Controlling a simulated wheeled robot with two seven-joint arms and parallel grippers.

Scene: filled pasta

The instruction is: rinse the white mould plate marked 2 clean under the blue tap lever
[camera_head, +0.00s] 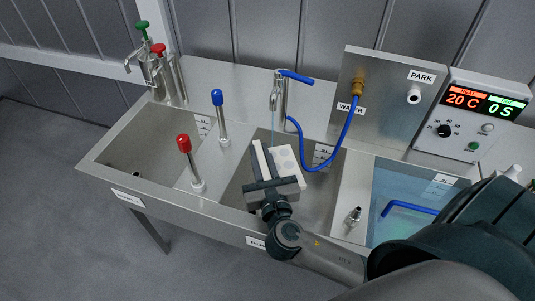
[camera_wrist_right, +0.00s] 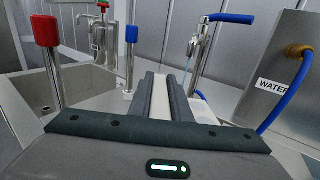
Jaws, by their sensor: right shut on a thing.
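A white mould plate (camera_head: 287,159) with greyish round patches is held over the middle basin (camera_head: 234,190). A mark 2 cannot be read on it. My right gripper (camera_head: 263,162) is shut on the plate; in the right wrist view the plate's white edge (camera_wrist_right: 160,98) lies between the two dark fingers. The steel tap (camera_head: 278,97) with the blue lever (camera_head: 297,76) stands behind the basin. A thin bluish water stream (camera_head: 273,132) falls from its spout to the plate's far end; the exact contact is unclear. My left gripper is out of view.
Left of the basin stand a red-capped post (camera_head: 190,160) and a blue-capped post (camera_head: 220,116). A water-filled basin (camera_head: 400,185) is on the right, an empty one (camera_head: 150,140) on the left.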

